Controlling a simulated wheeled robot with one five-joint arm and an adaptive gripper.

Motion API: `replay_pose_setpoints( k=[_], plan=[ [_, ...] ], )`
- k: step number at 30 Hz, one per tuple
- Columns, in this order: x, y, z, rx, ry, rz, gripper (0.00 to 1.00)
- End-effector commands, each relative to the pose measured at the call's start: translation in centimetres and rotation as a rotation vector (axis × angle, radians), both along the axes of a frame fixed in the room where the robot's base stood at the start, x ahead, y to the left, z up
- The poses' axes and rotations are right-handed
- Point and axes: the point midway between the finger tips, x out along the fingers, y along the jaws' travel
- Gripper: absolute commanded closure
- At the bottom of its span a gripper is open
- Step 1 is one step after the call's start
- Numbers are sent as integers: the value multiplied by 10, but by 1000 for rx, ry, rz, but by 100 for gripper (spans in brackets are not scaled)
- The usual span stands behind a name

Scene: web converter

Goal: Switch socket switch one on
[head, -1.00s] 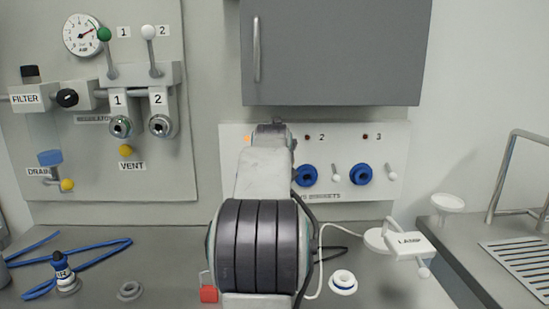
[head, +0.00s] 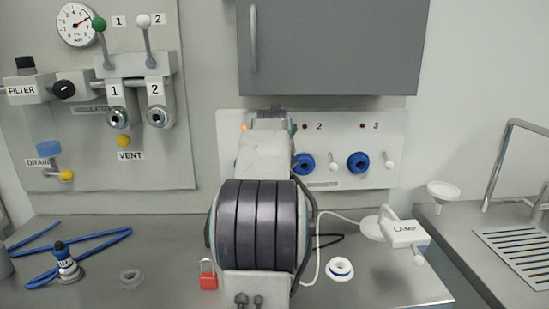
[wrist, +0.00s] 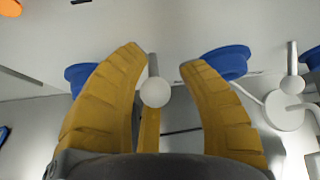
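In the wrist view my gripper (wrist: 164,57) is open, its yellow fingers on either side of a white ball-ended lever (wrist: 154,92), which appears to be switch one. Gaps show between the ball and both side fingers. A blue socket (wrist: 84,76) is partly hidden behind the left finger, and another (wrist: 228,62) is behind the right finger. In the head view my arm covers switch one and most of socket one on the white socket panel (head: 340,172). An orange lamp (head: 245,128) glows at the panel's upper left; it also shows in the wrist view (wrist: 10,7).
Switches two (head: 333,161) and three (head: 388,160) stand right of their blue sockets. A grey cabinet (head: 335,48) hangs above. On the bench are a red padlock (head: 209,282), a white-blue ring (head: 340,268) and a lamp (head: 404,233) with a cable.

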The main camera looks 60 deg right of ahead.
Motion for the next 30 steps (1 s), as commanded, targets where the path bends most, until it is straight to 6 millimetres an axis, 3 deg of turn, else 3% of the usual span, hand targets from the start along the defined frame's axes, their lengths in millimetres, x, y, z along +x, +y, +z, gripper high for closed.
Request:
replay_pose_setpoints(
  k=[3, 30],
  plan=[
    [1, 1, 0, 1, 0, 2, 54],
    [2, 2, -11, -91, -55, 0, 54]
  ],
)
